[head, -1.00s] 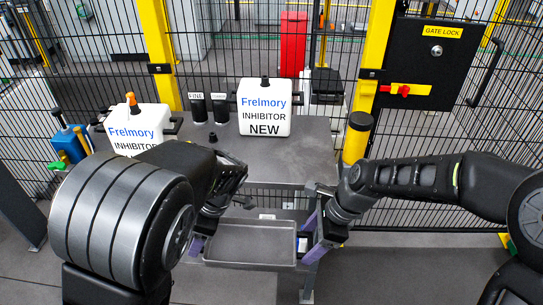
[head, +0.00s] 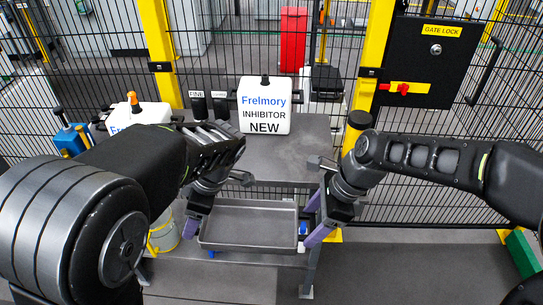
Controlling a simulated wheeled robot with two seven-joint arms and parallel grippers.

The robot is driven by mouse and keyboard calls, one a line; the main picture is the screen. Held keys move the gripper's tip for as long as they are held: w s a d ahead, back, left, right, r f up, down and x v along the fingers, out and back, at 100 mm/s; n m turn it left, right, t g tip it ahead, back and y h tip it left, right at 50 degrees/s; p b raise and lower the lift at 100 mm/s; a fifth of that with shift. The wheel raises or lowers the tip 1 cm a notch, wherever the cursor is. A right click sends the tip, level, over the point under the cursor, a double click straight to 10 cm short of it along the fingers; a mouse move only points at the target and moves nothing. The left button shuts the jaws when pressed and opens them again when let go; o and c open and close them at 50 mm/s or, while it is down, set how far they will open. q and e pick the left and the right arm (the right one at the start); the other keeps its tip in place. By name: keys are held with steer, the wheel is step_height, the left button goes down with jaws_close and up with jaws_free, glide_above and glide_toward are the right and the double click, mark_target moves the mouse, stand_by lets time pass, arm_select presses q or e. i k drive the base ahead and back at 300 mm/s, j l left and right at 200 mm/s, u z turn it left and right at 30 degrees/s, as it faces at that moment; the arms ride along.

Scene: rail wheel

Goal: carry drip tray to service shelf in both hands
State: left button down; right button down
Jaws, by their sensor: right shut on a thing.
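The drip tray (head: 250,236) is a shallow grey rectangular tray in front of the grey bench, low in the middle of the head view. It looks close to level and empty. My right gripper (head: 311,217) is shut on the tray at its right side. My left gripper (head: 195,222) is at the tray's left side; my own arm and wrist partly hide its fingers, so its grip is unclear. The grey bench top (head: 305,150) stands behind the tray. I cannot tell which surface is the service shelf.
A white inhibitor jug (head: 265,108) stands on the bench, with dark bottles (head: 198,104) beside it. Another white jug (head: 138,112) is partly hidden by my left arm. A bucket (head: 165,236) stands left of the tray. The bench's right part is clear; mesh fencing stands behind.

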mark_target(262, 156)
steer(key=i, duration=1)
